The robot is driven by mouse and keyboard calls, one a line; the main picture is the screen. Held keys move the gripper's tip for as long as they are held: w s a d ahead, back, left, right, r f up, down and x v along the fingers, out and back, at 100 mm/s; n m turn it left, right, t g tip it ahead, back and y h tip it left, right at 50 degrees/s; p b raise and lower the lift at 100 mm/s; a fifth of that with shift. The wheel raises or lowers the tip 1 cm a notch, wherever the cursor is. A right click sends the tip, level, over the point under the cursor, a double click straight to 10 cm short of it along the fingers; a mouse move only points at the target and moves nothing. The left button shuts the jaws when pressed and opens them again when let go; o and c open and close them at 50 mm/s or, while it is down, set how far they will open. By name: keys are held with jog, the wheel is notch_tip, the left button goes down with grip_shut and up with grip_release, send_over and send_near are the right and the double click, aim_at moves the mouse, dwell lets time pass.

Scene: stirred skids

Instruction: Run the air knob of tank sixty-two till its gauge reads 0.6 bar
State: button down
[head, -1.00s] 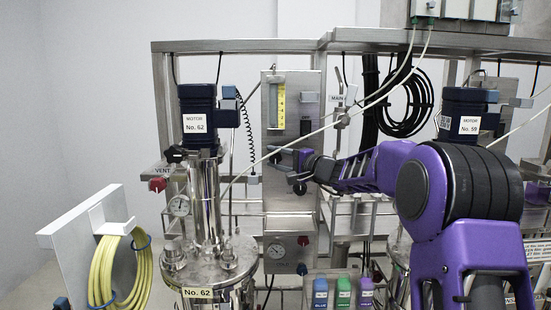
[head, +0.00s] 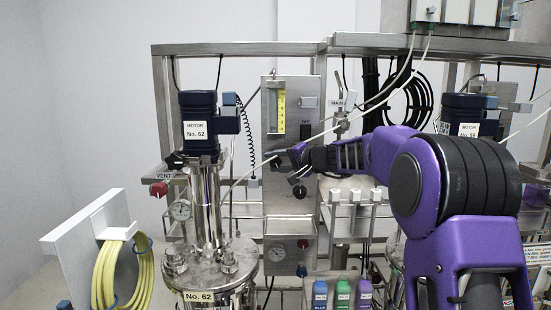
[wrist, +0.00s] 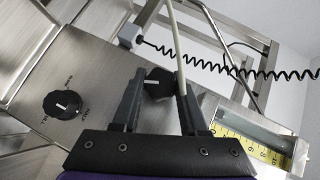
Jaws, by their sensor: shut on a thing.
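Tank No. 62 (head: 205,262) stands left of centre in the head view, with its labelled motor (head: 197,130) on top. A steel panel (head: 292,225) stands just right of it. My gripper (wrist: 157,88) is shut on a black knob (wrist: 158,76) with a white pointer line, one finger on each side. In the head view, my gripper (head: 284,160) covers much of this knob, below the yellow scale. A second black knob (wrist: 62,105) with lettering around it is apart from my fingers. One round gauge (head: 181,210) is on the tank, another (head: 277,252) low on the panel; neither reading is legible.
A pale hose (wrist: 178,50) runs close by my finger in the wrist view. A coiled black cord (wrist: 215,66) and the yellow-scaled flow tube (wrist: 250,146) are near the gripper. A red vent knob (head: 158,189) and a yellow hose coil (head: 122,273) are at left.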

jog(key=shift+r+n+g+h+p, duration=0.1)
jog(key=shift+n+g+h+p, duration=0.2)
jog(key=shift+n+h+p, duration=0.25)
jog(key=shift+c, duration=2.2)
grip_release()
jog(key=b+v, duration=0.1)
jog(key=v, duration=1.6)
jog(key=shift+s, duration=0.15)
